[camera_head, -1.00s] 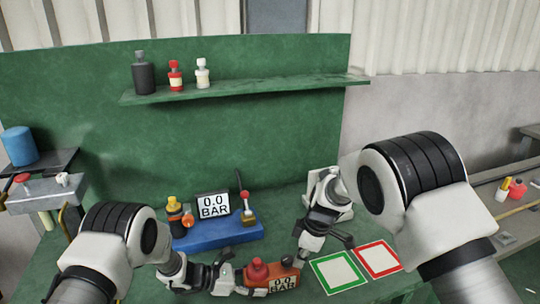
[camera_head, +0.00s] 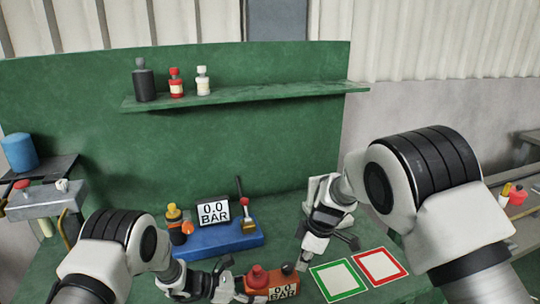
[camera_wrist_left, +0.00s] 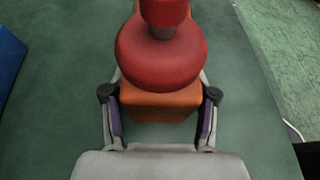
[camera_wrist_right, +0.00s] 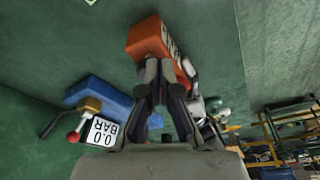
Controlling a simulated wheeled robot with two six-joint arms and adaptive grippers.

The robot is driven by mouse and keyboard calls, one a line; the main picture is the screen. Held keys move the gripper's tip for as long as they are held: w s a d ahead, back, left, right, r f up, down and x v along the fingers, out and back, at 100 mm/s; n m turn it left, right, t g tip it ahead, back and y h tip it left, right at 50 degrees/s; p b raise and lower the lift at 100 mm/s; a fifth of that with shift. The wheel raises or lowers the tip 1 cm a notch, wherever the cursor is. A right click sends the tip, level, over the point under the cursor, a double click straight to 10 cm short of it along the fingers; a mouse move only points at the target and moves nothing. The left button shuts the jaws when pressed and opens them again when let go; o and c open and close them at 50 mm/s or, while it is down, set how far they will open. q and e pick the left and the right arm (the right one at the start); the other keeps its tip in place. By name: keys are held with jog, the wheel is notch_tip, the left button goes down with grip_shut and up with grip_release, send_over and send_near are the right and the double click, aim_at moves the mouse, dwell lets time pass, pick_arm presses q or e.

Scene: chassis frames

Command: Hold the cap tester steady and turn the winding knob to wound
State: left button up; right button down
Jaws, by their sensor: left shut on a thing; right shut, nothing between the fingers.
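The cap tester is an orange box (camera_head: 256,281) with a red knob (camera_head: 257,272) on top and a "0.0 BAR" panel on its front. It sits low in the head view. My left gripper (camera_head: 232,287) is shut on its left end. In the left wrist view the fingers lie on both sides of the orange body (camera_wrist_left: 160,107), with the round red knob (camera_wrist_left: 160,50) above. A small dark part (camera_head: 288,269) tops the tester's right end. My right gripper (camera_head: 303,265) is shut and empty near that end. In the right wrist view its fingertips (camera_wrist_right: 158,72) overlap the orange box (camera_wrist_right: 146,38); contact cannot be told.
A blue base (camera_head: 215,239) with another "0.0 BAR" display (camera_head: 213,212) and a red-knobbed lever stands behind. A green-framed square (camera_head: 327,291) and a red-framed square (camera_head: 364,269) lie right. A shelf (camera_head: 245,97) with three bottles is on the back wall.

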notch_tip(320, 180, up, 4)
jog(key=shift+f, duration=0.25)
jog(key=shift+w+f, duration=0.5)
jog(key=shift+f, duration=0.5)
jog(key=shift+w+f, duration=0.45)
jog(key=shift+f, duration=0.6)
jog(key=shift+w+f, duration=0.5)
jog(key=shift+f, duration=0.5)
jog(key=shift+a, duration=0.1)
